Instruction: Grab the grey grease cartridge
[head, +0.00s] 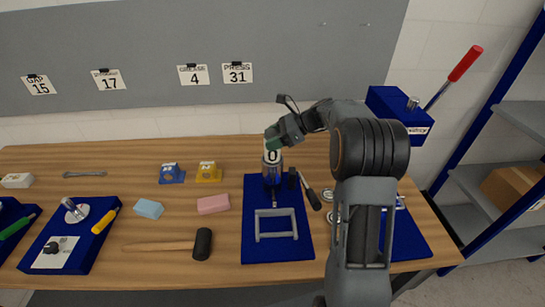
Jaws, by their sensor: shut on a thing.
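The fingertips are small and partly hidden.
A grey metal frame (276,224) and a black-gripped lever (311,194) are close by. Pink (213,204) and light-blue (149,209) foam blocks and a mallet (202,244) lie left. My arm hides part of the right side. A red-handled lever (465,63) rises behind.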

